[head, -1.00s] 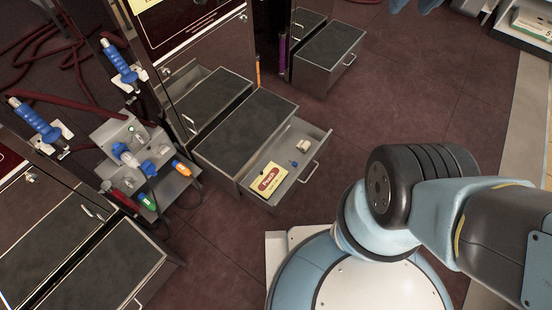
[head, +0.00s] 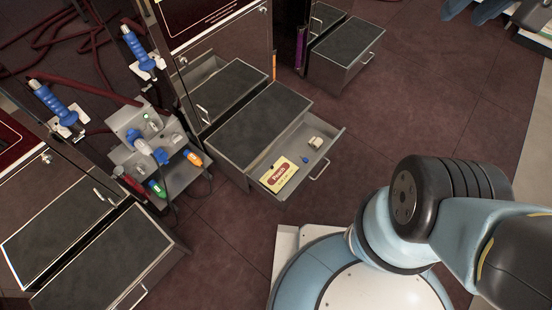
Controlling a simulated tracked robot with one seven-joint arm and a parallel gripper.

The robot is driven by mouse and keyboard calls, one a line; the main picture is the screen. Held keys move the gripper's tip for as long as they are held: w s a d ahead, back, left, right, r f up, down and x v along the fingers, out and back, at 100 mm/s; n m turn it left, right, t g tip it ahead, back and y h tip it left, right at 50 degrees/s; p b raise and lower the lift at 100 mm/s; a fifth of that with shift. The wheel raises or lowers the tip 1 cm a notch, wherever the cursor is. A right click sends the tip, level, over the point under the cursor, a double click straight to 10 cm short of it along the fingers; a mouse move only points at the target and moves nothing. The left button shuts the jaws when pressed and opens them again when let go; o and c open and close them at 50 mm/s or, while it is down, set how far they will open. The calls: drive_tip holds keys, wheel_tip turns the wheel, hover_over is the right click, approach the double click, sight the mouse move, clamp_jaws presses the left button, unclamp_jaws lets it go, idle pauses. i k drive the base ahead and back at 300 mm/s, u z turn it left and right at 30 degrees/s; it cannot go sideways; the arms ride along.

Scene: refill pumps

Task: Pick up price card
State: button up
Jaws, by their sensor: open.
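The price card (head: 279,174) is a cream card with a red label that appears to read "Peach". It lies in an open grey drawer (head: 321,157), near the drawer's left front corner. My gripper is outside the head view. Only links of my arm show at the right, apart from the drawer.
In the same drawer are a small blue item (head: 305,160) and a small beige item (head: 316,143). A grey-topped cabinet (head: 262,122) adjoins the drawer. A grey stand (head: 155,150) with blue, green and orange nozzles is at the left. Floor (head: 420,110) is clear right of the drawer.

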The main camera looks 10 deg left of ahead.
sight(281, 171)
drive_tip(key=u, duration=0.05)
drive_tip(key=k, duration=0.95)
drive_tip(key=u, duration=0.45)
drive_tip(key=i, duration=1)
drive_tip(key=z, duration=0.1)
